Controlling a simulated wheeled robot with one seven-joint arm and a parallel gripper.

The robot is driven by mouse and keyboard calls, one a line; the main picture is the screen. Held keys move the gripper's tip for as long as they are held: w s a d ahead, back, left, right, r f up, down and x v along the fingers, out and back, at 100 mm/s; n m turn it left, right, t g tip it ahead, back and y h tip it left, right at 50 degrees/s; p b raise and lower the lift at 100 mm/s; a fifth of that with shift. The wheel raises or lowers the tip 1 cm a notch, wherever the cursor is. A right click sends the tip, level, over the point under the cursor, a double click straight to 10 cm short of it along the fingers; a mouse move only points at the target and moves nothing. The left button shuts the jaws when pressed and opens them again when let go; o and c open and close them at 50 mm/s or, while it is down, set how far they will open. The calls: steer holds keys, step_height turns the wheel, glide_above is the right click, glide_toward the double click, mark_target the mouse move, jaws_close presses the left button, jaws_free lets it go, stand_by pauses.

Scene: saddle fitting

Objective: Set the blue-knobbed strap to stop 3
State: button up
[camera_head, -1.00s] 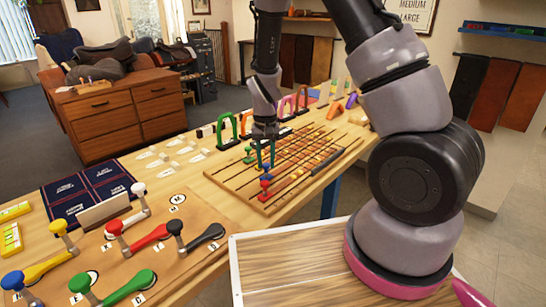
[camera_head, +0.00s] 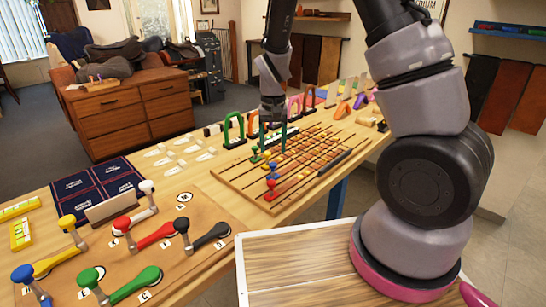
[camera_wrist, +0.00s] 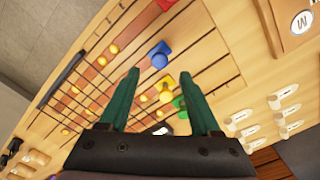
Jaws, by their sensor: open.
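The wooden strap board (camera_head: 228,181) lies on the bench with dark parallel rails. The blue knob (camera_wrist: 160,58) stands on its blue slider near one end of a rail; it also shows in the head view (camera_head: 272,168). A red slider (camera_wrist: 167,5) is on one side of it, and yellow and green (camera_wrist: 178,103) ones are on the other. My gripper (camera_wrist: 160,75) is open and empty, its teal fingers above the board. In the wrist view the blue knob appears between and just beyond the fingertips, apart from them. The stop numbers are not readable.
Several small yellow knobs (camera_wrist: 102,62) dot the board. Coloured arches (camera_head: 234,127) stand behind it. White pegs (camera_wrist: 282,97) lie beside it. A panel of coloured levers (camera_head: 150,235) is at the front left. The wooden-topped tray (camera_head: 320,268) is at the front.

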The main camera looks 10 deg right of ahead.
steer(key=shift+r, duration=2.7)
steer(key=s+d+r+m+t+y, duration=0.1)
steer(key=s+d+r+t, duration=0.15)
steer(key=r, duration=0.55)
steer(key=s+d+r+t+y, duration=0.1)
steer(key=s+d+r, duration=0.25)
steer(key=r, duration=0.45)
steer(key=s+d+r+m+t, duration=0.1)
steer(key=s+d+r+t, duration=0.2)
steer(key=s+r, duration=0.7)
steer(key=shift+s+d+t, duration=0.35)
steer(key=shift+s+d, duration=0.65)
steer(key=shift+d, duration=0.2)
